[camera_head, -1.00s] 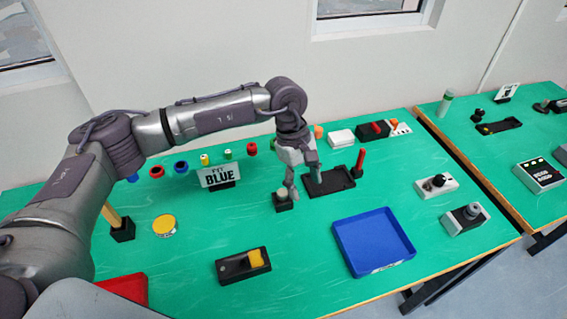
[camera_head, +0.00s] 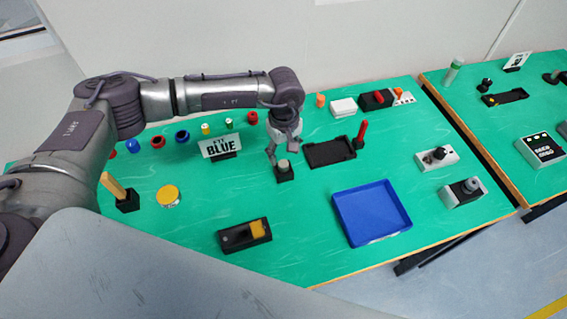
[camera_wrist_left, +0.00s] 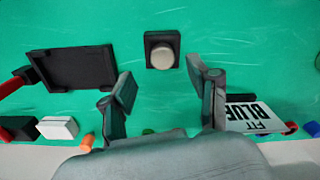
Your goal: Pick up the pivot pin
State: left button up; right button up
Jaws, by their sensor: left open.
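A grey, round-topped pin (camera_head: 283,164) stands upright in a small black square block (camera_head: 285,177) near the middle of the table. I take it to be the pivot pin. In the left wrist view the pin's pale round top (camera_wrist_left: 166,56) is seen from above in its black block, centred between the fingers and just past their tips. My left gripper (camera_head: 284,152) is open and empty, pointing down just behind the pin. In the left wrist view the open fingers (camera_wrist_left: 162,92) are wide apart. I see no contact with the pin. My right gripper is not in view.
A black tray (camera_head: 330,153) and an upright red-handled piece (camera_head: 361,134) are right of the pin. The "BLUE" sign (camera_head: 220,147) stands to the left. A blue tray (camera_head: 342,218) and a black block with yellow (camera_head: 233,240) are in front. Green table is bare between them.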

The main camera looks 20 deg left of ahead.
aim_at(284, 163)
pick_arm(q)
jog(key=f+p, duration=0.1)
jog(key=f, duration=0.2)
jog(key=shift+s+f+p, duration=0.2)
jog(key=shift+s+p, duration=0.15)
jog(key=shift+s, duration=0.05)
jog(key=shift+w+f, duration=0.1)
jog(key=shift+f, duration=0.25)
grip_shut()
